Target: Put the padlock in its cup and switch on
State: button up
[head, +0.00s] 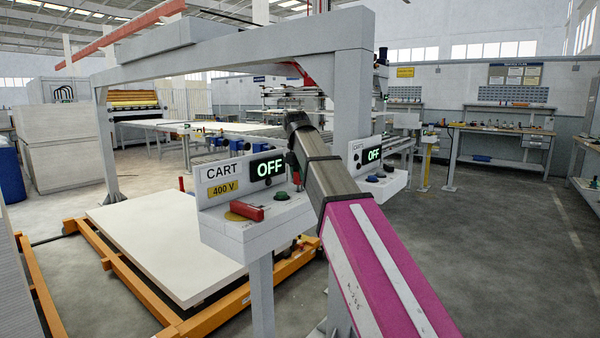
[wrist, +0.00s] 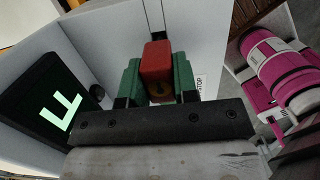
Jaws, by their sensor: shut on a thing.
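In the wrist view my gripper (wrist: 158,80) has its two green fingers shut on a red block with a brass-coloured end, which looks like the padlock (wrist: 157,58). Two thin grey rods, perhaps its shackle, run up from it. In the head view my gripper (head: 296,172) is at the right end of the left CART control box (head: 222,232), and my arm hides most of what it holds. This box has a display reading OFF (head: 267,168), a red handle (head: 247,211) on a yellow disc and a green button (head: 281,196). I cannot make out a cup for certain.
A second control box (head: 388,190) with an OFF display stands right of my arm. A grey gantry frame (head: 240,53) spans behind. A white board (head: 165,245) lies on an orange cart (head: 205,320) at left. Floor (head: 490,260) at right is clear.

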jog(key=shift+f, duration=1.15)
jog(key=o, duration=1.1)
jog(key=shift+c, duration=0.2)
jog(key=r, duration=0.7)
jog(key=s+r, duration=0.1)
jog(key=r, duration=0.2)
jog(key=shift+a+r, duration=0.35)
jog(key=shift+a, duration=0.05)
